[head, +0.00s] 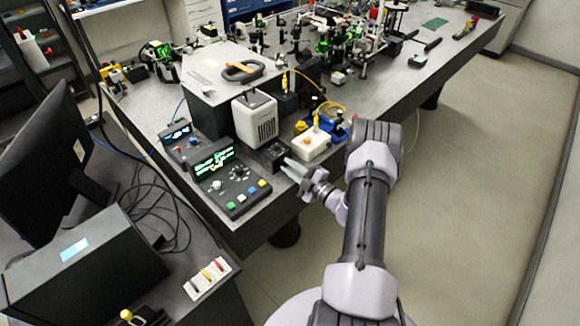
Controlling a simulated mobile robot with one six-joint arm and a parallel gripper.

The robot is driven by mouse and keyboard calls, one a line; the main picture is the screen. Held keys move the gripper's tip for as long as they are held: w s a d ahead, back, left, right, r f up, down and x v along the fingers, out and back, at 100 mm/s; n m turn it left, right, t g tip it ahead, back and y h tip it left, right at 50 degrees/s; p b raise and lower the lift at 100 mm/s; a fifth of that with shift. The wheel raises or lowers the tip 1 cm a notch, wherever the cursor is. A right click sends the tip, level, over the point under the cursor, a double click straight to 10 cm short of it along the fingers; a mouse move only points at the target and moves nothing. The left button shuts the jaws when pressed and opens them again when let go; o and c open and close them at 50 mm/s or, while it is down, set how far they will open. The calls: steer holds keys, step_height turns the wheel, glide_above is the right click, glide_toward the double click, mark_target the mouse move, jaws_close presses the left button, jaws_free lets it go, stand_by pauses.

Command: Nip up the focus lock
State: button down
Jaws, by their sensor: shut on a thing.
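My gripper (287,166) is at the front edge of the bench, its pale fingers pointing left. The fingers are shut on a small part beside a low dark block (272,153). That part, which I take to be the focus lock, is mostly hidden by the fingers, and its shape and setting cannot be made out. The dark block sits on the bench top between the grey vented box and the control console.
The console (228,180) with a lit green display is left of my gripper. A grey vented box (255,120) stands behind. A white box (312,142) with an orange knob is to the right. The floor (470,200) right of my arm is clear.

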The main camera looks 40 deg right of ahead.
steer(key=shift+m, duration=1)
steer(key=c, duration=1.4)
jaws_free()
steer(key=s, duration=0.5)
steer(key=s+d+p, duration=0.1)
steer(key=s, duration=0.5)
steer(key=s+p, duration=0.1)
steer(key=s, duration=0.5)
steer(key=shift+s+d, duration=0.15)
steer(key=shift+s, duration=0.05)
